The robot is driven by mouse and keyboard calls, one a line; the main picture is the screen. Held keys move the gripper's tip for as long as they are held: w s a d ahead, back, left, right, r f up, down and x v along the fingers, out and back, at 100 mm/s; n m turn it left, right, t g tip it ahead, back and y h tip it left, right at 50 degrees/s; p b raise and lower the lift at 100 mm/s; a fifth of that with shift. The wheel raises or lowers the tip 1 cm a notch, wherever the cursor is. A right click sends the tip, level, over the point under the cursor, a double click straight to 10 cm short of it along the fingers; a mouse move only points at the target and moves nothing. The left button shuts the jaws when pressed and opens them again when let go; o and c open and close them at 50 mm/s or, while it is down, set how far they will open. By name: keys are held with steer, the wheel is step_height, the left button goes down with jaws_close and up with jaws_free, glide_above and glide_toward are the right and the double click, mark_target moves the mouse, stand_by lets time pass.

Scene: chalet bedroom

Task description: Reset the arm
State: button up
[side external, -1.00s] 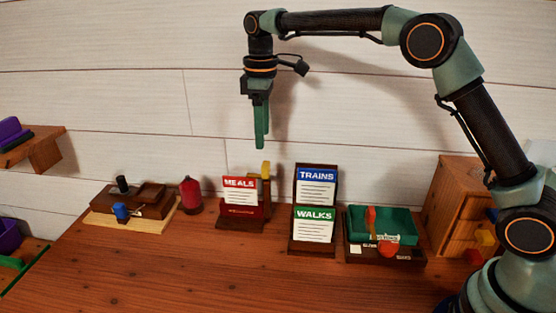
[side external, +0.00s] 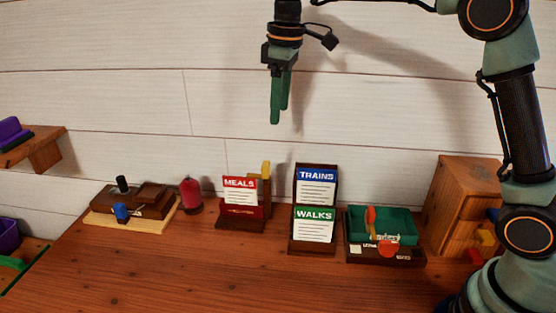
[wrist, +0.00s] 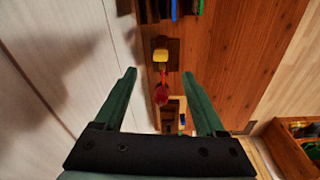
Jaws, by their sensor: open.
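My gripper (side external: 279,118) is open and empty, pointing down in the air high above the back of the wooden desk (side external: 190,270). In the side view it hangs in front of the white plank wall, above and between the red MEALS card (side external: 240,184) and the blue TRAINS card (side external: 316,175). The wrist view shows its two green fingers (wrist: 164,105) spread apart with nothing gripped between them.
A dark box on a pale board (side external: 140,200), a red cylinder (side external: 190,194), a WALKS card (side external: 314,213), a green tray (side external: 395,223) and a wooden cabinet (side external: 465,200) line the desk's back. A shelf (side external: 45,153) is at left. The desk's front is clear.

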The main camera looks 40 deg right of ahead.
steer(key=s+d+f+m+t, duration=0.2)
steer(key=s+d+m, duration=0.1)
steer(key=s, duration=0.6)
steer(key=s+d+f+m+t, duration=0.2)
steer(key=s+d+m, duration=0.1)
steer(key=s, duration=0.7)
steer(key=shift+s+d+f+m, duration=0.15)
steer(key=shift+s+f+m, duration=0.2)
steer(key=shift+m, duration=0.25)
stand_by(0.5)
